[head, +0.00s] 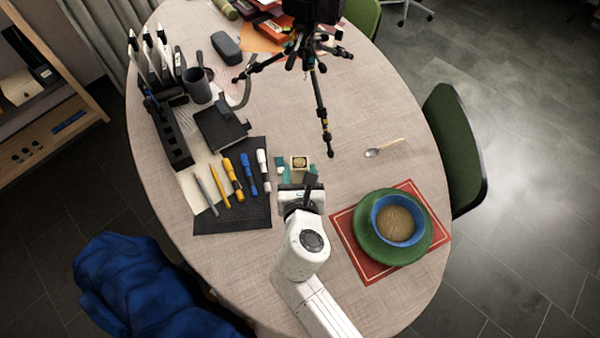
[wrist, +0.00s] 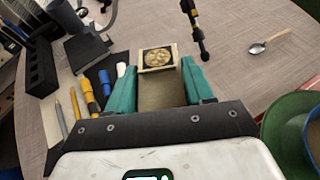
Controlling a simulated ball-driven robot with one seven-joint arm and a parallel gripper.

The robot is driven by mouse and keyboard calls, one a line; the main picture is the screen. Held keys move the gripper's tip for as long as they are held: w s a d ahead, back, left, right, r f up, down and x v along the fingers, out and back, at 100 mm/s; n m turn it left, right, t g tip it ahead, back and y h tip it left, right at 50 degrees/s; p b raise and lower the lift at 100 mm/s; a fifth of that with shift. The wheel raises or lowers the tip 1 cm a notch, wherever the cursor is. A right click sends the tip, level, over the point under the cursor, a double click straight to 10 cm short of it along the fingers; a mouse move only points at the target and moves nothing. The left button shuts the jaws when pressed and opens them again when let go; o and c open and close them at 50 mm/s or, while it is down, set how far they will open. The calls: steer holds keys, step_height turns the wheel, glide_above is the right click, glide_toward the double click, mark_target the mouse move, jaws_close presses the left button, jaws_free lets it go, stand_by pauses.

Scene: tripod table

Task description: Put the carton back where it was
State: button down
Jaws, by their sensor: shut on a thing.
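The carton (head: 299,163) is a small box with a round picture of food on its end, in the middle of the table just beyond my gripper. In the wrist view the carton (wrist: 158,84) sits between the two teal fingers of my gripper (wrist: 158,88), which is shut on it. My gripper (head: 297,172) covers part of the carton in the head view. I cannot tell whether the carton touches the table.
A black mat (head: 232,215) with several pens and markers lies to the left. A black tripod (head: 321,105) stands beyond. A spoon (head: 384,148) lies to the right. A blue bowl (head: 378,205) on a green plate (head: 372,240) and red placemat (head: 345,225) is at lower right.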

steer(key=shift+f, duration=0.1)
steer(key=shift+c, duration=2.2)
jaws_free()
steer(key=v, duration=1.2)
